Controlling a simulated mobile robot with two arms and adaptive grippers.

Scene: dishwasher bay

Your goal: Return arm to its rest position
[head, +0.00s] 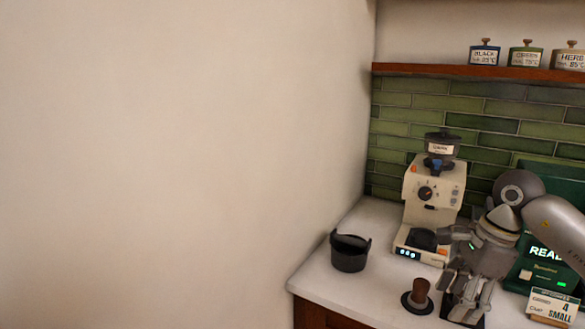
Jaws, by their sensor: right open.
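My right arm comes in from the right edge, and its gripper (468,300) points down low over the counter. The gripper is open, and I see nothing held in it. It is in front of a cream coffee grinder (434,190) and to the right of a tamper (420,291) with a brown handle. A dark base or object shows around and below the fingertips; I cannot tell whether they touch it. My left gripper is not in view.
A black knock bin (349,254) stands at the counter's left end. The white counter (372,290) has free room there. A green machine (540,262) and a small order sign (553,307) are at the right. A shelf (450,71) with several canisters runs above green tiles.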

